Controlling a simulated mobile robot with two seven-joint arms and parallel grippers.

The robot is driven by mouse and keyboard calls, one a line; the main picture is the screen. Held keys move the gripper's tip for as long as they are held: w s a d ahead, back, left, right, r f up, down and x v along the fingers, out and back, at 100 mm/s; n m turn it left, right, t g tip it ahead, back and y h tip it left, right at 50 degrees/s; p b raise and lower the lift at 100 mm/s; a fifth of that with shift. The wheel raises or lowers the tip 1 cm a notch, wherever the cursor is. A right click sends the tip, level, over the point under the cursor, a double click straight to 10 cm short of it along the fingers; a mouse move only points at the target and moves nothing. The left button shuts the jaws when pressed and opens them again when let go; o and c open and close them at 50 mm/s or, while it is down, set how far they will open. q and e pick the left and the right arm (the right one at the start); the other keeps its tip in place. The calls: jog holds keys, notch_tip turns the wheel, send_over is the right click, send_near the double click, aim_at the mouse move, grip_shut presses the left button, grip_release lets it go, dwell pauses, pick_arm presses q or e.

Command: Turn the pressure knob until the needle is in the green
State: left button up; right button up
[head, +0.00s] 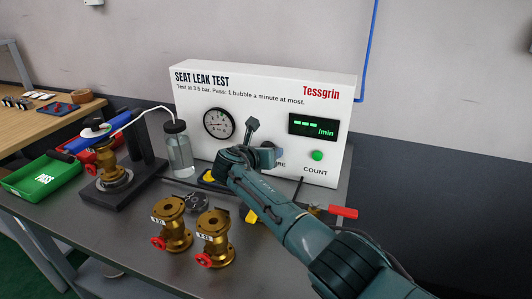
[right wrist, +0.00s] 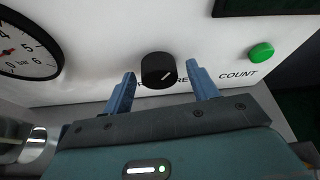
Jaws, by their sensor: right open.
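The black pressure knob (right wrist: 158,70) with a white pointer line sits on the white panel, and my arm hides it in the head view. My right gripper (right wrist: 161,74) is open, with one blue finger on each side of the knob. The fingers look apart from the knob, though touch is hard to judge. In the head view the right gripper (head: 262,152) is close to the panel. The round pressure gauge (head: 218,122) is left of the knob and also shows, cut off, in the right wrist view (right wrist: 25,50). Its needle reading is too small to tell. My left gripper is out of view.
The Seat Leak Test panel (head: 255,82) carries a green-lit display (head: 313,126) and a green count button (head: 317,155). A bottle (head: 178,150) stands left of my arm. Two brass valves (head: 171,224) stand in front on the bench. A clamped valve fixture (head: 115,170) and green tray (head: 40,180) are left.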

jog(key=shift+c, duration=0.2)
jog(key=c, duration=1)
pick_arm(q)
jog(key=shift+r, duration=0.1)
pick_arm(e)
jog(key=shift+o, duration=0.2)
pick_arm(q)
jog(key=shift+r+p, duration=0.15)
jog(key=shift+p, duration=0.35)
pick_arm(e)
jog(key=shift+r, duration=0.1)
pick_arm(q)
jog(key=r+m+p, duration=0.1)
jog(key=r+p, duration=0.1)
jog(key=p, duration=0.2)
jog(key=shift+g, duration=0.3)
pick_arm(e)
jog(key=m+t+y, duration=0.1)
jog(key=m+y, duration=0.2)
jog(key=m, duration=0.1)
jog(key=shift+d, duration=0.1)
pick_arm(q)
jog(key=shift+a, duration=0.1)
pick_arm(e)
jog(key=shift+m, duration=0.4)
